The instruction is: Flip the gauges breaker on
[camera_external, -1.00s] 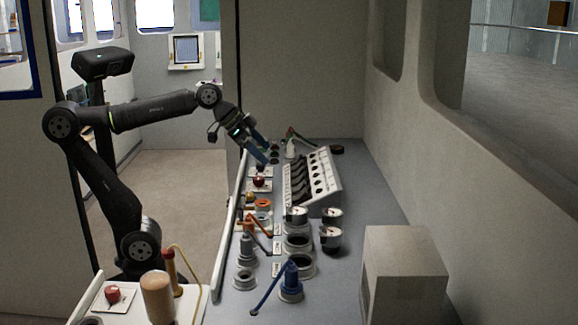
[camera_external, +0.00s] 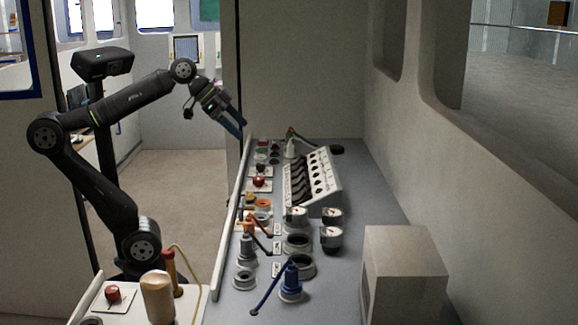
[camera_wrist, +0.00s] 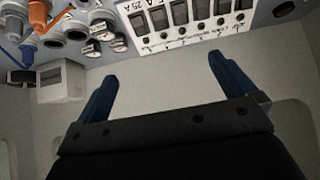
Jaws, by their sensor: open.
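The breaker panel (camera_external: 328,178) is a sloped white box on the grey console, with a row of black rocker switches and a row of round black buttons or indicators. It also shows at the top of the wrist view (camera_wrist: 176,42), partly cut off by the frame edge. Its small labels are too blurred to pick out the gauges breaker. My gripper (camera_external: 238,131), with blue fingers, is in the air to the left of and above the panel, touching nothing. In the wrist view my gripper (camera_wrist: 160,82) is open and empty, its fingers wide apart.
Round gauges (camera_external: 331,238), a blue lever valve (camera_external: 290,283) and an orange lever valve (camera_external: 262,225) stand nearer the camera on the console. A red knob (camera_external: 259,183) lies left of the panel. A white rail (camera_external: 228,230) edges the console. A grey box (camera_external: 403,275) sits at front right.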

